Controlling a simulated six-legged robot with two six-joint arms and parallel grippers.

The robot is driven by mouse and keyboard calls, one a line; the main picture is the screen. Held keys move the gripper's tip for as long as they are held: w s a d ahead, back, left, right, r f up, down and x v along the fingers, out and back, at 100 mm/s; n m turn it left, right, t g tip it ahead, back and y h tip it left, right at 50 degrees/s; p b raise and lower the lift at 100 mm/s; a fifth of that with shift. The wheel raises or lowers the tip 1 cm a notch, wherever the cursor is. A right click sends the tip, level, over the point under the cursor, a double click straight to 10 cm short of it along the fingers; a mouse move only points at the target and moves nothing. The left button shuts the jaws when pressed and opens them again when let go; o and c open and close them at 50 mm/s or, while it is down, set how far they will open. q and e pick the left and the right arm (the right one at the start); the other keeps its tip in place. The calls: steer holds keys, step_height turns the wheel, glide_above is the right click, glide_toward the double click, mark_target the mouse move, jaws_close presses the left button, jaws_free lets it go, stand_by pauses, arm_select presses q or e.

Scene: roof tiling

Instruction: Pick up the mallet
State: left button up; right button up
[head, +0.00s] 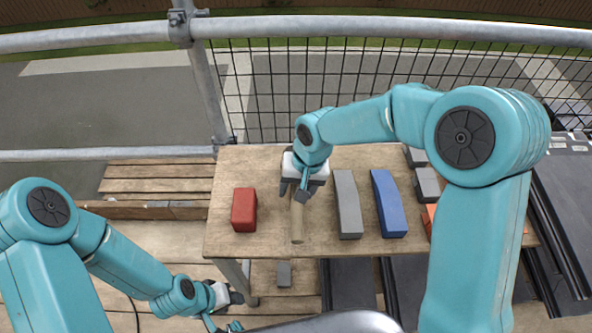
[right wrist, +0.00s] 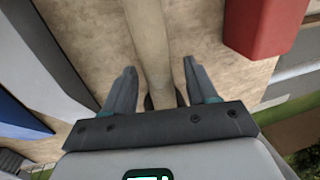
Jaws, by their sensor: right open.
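The mallet's pale wooden handle (head: 297,222) lies on the wooden table, pointing toward me. Its head end is mostly hidden under my right gripper (head: 298,192). In the right wrist view the handle (right wrist: 150,40) runs between the two fingers of the right gripper (right wrist: 160,68). Those fingers are open, one on each side of the handle, with gaps showing. A dark part, perhaps the mallet's head, shows behind the handle near the palm. My left gripper (head: 232,297) is low, below the table's front edge, and its jaws are too small to judge.
A red block (head: 244,210) lies left of the handle. A grey block (head: 347,204) and a blue block (head: 388,203) lie to its right. Several smaller blocks are partly behind my right arm. Scaffold rails (head: 390,27) and black mesh close off the table's back (head: 228,163).

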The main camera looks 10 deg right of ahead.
mark_target(296, 186)
steer(key=shift+w+f, duration=0.1)
steer(key=shift+f, duration=0.35)
jaws_close()
steer(key=shift+r, duration=0.1)
steer(key=shift+r, duration=0.1)
steer(key=shift+w+r, duration=0.1)
steer(key=shift+r, duration=0.15)
step_height(296, 186, up, 19)
steer(key=p, duration=0.2)
steer(key=shift+r, duration=0.2)
steer(key=c, duration=0.9)
jaws_free()
jaws_close()
